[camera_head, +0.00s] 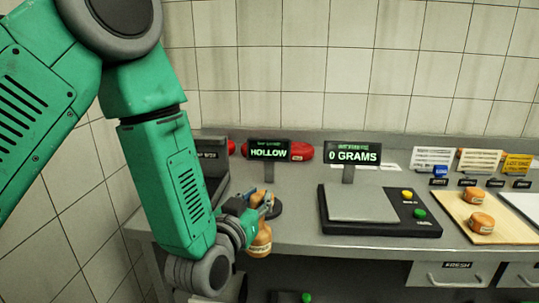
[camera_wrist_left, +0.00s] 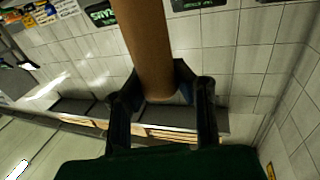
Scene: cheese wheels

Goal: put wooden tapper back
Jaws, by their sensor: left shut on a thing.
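The wooden tapper is a plain brown cylinder (camera_wrist_left: 150,45) in the left wrist view, running up from between the fingers. My left gripper (camera_wrist_left: 160,97) is shut on it. In the head view my left gripper (camera_head: 262,205) is over the left part of the counter, near its front edge. A tan, rounded wooden piece (camera_head: 260,242) shows below the fingers, apparently the tapper's lower part. The fingers hide part of the tapper. A dark round base (camera_head: 277,209) is just behind and right of the gripper. My right gripper is not in view.
A "HOLLOW" display (camera_head: 268,150) stands behind the gripper, with a red object behind it. A scale (camera_head: 362,203) reading 0 grams is to the right. Orange cheese wheels (camera_head: 481,222) lie on a board (camera_head: 510,231) farther right. Tiled walls close the back and left.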

